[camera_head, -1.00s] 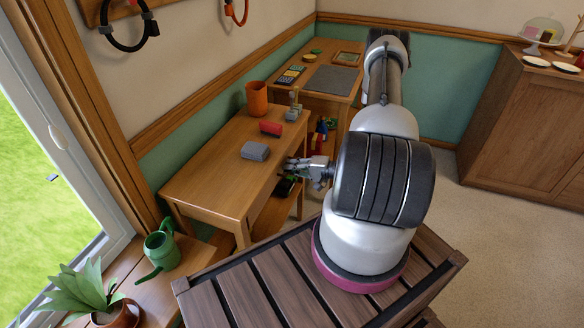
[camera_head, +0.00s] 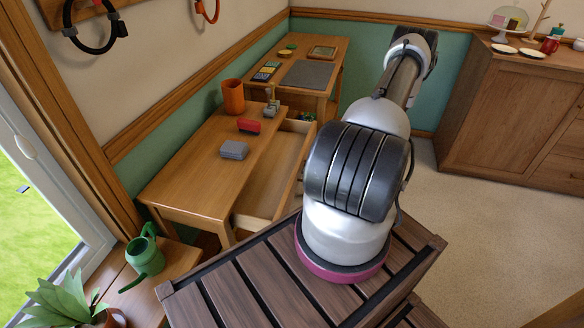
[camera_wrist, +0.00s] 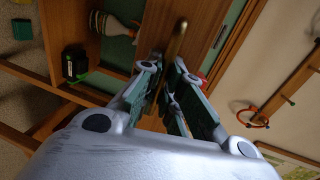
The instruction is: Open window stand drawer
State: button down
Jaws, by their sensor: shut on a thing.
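The wooden stand (camera_head: 195,185) is beside the window wall. Its drawer (camera_head: 268,180) is pulled out towards my base, and the bare wooden inside shows. In the wrist view, a brass bar handle (camera_wrist: 178,42) crosses the brown drawer front (camera_wrist: 208,22). My gripper (camera_wrist: 170,82) is shut on the handle, with a finger on either side of it. In the head view, my own arm hides the gripper and the handle.
An orange pot (camera_head: 233,96), a red block (camera_head: 249,125) and a grey block (camera_head: 234,150) sit on the stand. A green watering can (camera_head: 145,257) is at lower left. Carpet is clear between my arm and the brown cabinet (camera_head: 515,125) at right.

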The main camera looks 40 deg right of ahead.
jog(key=shift+f+v, duration=0.2)
jog(key=shift+v, duration=0.8)
jog(key=shift+f+v, duration=0.2)
jog(key=shift+v, duration=0.75)
jog(key=shift+s, duration=0.1)
jog(key=c, duration=1.8)
grip_release()
jog(key=shift+c, duration=0.2)
jog(key=v, duration=1.2)
jog(key=shift+f, duration=0.1)
